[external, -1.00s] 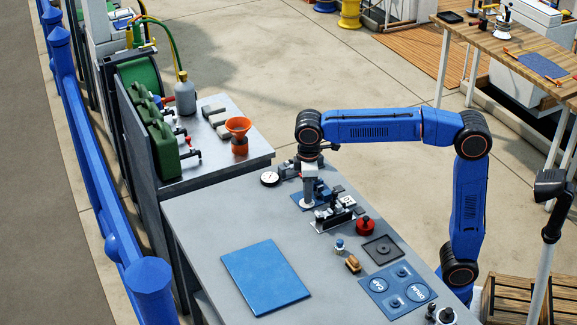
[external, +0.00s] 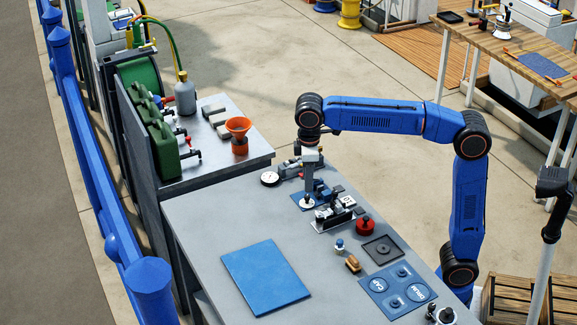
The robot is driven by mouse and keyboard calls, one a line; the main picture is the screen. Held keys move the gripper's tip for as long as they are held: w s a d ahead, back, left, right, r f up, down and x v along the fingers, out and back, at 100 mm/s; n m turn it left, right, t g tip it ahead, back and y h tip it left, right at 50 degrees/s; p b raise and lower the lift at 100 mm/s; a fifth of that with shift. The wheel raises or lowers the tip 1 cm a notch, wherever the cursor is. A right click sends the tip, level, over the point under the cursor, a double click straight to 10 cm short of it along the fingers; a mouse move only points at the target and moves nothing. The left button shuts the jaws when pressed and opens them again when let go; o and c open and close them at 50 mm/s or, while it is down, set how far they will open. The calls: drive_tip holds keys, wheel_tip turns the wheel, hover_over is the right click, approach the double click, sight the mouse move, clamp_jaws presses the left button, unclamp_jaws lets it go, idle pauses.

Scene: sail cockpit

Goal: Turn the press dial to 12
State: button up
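A white round dial with a dark knob (external: 307,202) sits on a small blue plate (external: 297,198) near the far side of the grey table. It looks like the press dial, but its marks and setting are too small to read. My gripper (external: 310,186) points straight down just above the knob. Its fingers are too small to tell whether they are open or shut, and I cannot tell whether they touch the knob.
A white-faced gauge (external: 270,179) lies left of the dial. A black device (external: 335,212) and a red knob (external: 365,226) stand close to its right. A blue mat (external: 265,278) lies in front. The grey table (external: 220,220) is clear to the left.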

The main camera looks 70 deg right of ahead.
sight(307, 195)
wheel_tip(307, 195, up, 12)
drive_tip(key=shift+a+f, duration=0.15)
drive_tip(key=shift+f, duration=0.05)
idle(0.4)
drive_tip(key=f, duration=0.5)
drive_tip(key=f+m, duration=0.1)
drive_tip(key=f, duration=0.5)
drive_tip(key=f+m, duration=0.1)
drive_tip(key=f, duration=0.5)
drive_tip(key=shift+d+f, duration=0.2)
drive_tip(key=shift+d, duration=0.1)
clamp_jaws()
